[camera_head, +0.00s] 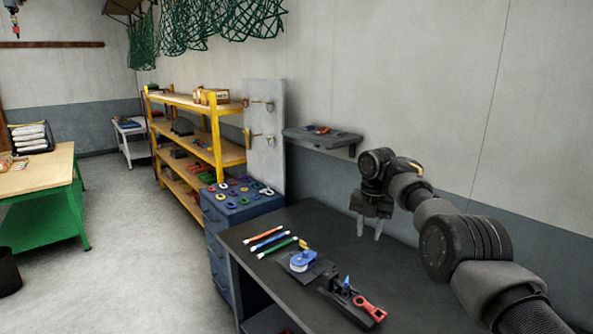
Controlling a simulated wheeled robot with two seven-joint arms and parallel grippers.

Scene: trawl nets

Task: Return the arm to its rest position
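My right arm comes in from the lower right and reaches over the dark workbench (415,299). Its gripper (369,228) points down above the back part of the bench top. Its two light fingers are apart with nothing visible between them. The gripper is clear of the tools on the bench. My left gripper and arm do not show.
On the bench lie several coloured-handled tools (268,239), a blue-and-white device (302,261) and a red-handled tool (369,308). A small wall shelf (320,138) is behind. A blue drawer cabinet (240,211) and yellow rack (216,143) stand left. Floor between rack and green table (45,215) is free.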

